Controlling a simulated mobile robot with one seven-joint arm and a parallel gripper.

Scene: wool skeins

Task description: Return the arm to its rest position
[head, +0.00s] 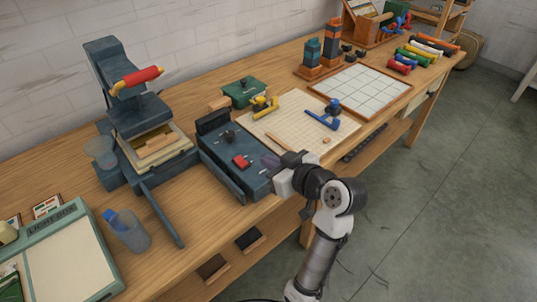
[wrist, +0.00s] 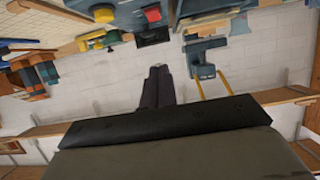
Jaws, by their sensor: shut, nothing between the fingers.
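My arm (head: 318,255) rises from the bottom of the head view and bends at a white and dark joint. My gripper (head: 270,162) reaches over the front part of the bench, close to the blue-grey box with a red block; whether it touches the box I cannot tell. In the wrist view the two dark fingers of my gripper (wrist: 158,72) lie together with nothing between them.
The wooden bench (head: 190,205) holds a blue-grey press (head: 140,112), a light box (head: 70,255), a blue bottle (head: 127,232), a gridded board (head: 362,90) and several coloured rolls (head: 420,53). Free floor (head: 430,210) lies right of my arm.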

